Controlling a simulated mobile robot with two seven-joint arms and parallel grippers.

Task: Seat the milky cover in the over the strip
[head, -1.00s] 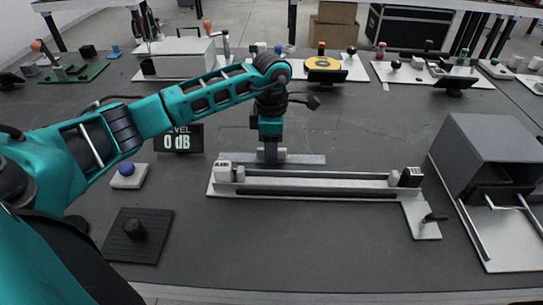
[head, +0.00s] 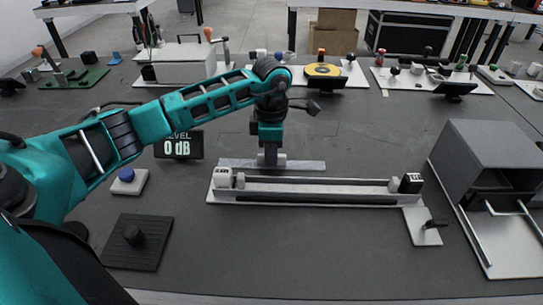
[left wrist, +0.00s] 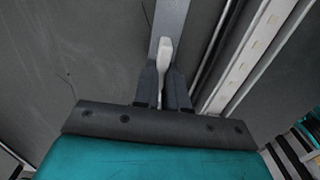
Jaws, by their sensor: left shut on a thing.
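The milky cover (head: 307,166) is a long flat pale grey bar just behind the strip fixture, roughly parallel to it. My left gripper (head: 269,161) points down and is shut on a small white grip (left wrist: 165,55) at the cover's middle. In the left wrist view the cover (left wrist: 171,18) runs away beneath that grip. I cannot tell whether the cover touches the table. The strip fixture (head: 320,187) is a long pale channel with black rails, a white block (head: 223,177) at its left end and a black-and-white block (head: 410,183) at its right. My right gripper is out of view.
A small plate with a black lever (head: 430,227) joins the fixture's right front. A grey box housing (head: 490,160) stands at right. The front middle is clear.

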